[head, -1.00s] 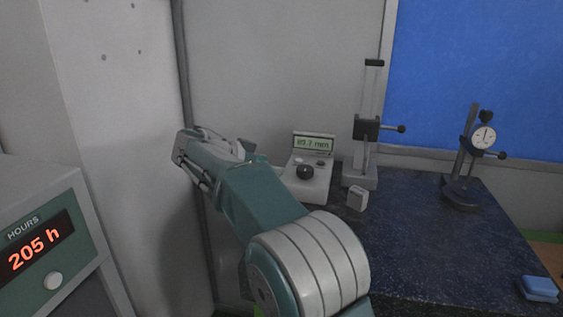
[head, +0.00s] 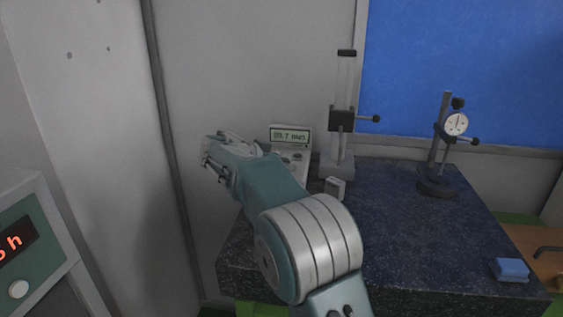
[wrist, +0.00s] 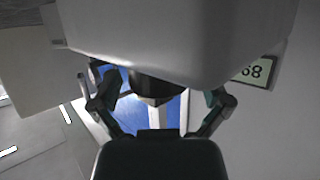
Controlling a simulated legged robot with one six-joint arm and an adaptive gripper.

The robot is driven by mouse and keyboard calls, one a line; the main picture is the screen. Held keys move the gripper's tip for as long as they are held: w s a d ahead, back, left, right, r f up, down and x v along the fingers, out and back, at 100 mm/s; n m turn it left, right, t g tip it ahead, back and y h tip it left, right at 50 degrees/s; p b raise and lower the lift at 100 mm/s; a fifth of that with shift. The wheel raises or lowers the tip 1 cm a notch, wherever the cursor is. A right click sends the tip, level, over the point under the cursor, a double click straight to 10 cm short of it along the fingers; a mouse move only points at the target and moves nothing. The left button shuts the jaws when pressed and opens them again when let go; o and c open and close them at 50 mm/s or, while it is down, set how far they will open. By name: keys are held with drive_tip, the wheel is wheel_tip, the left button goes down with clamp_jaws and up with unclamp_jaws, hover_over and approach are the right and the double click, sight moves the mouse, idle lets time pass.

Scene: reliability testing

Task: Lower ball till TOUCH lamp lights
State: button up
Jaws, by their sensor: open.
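A pale readout box (head: 297,170) stands at the back left of the dark bench. Its small green screen (head: 291,137) shows a millimetre figure that seems to end in 9.7. My arm hides much of the box's front. In the wrist view, my gripper (wrist: 160,100) is open, with a finger to each side of a dark, round, knob-like part (wrist: 155,84) under a large grey body. I cannot tell whether they touch. A screen (wrist: 255,71) shows upside down at right. A stand with a dark carriage (head: 341,121) is right of the box. I cannot make out the ball or the TOUCH lamp.
A small pale block (head: 335,187) sits in front of the stand. A dial gauge on a stand (head: 440,180) is at the back right. A blue block (head: 511,270) lies near the right edge. The bench middle (head: 405,230) is clear. An hours-counter cabinet (head: 40,235) is at left.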

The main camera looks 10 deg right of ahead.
drive_tip(key=shift+d, duration=0.15)
drive_tip(key=c, duration=0.5)
drive_tip(key=shift+a, duration=0.4)
drive_tip(key=c, duration=0.7)
drive_tip(key=shift+o, duration=0.2)
drive_tip(key=shift+d, duration=0.1)
drive_tip(key=shift+n+t, duration=0.4)
drive_tip(key=shift+t, duration=0.1)
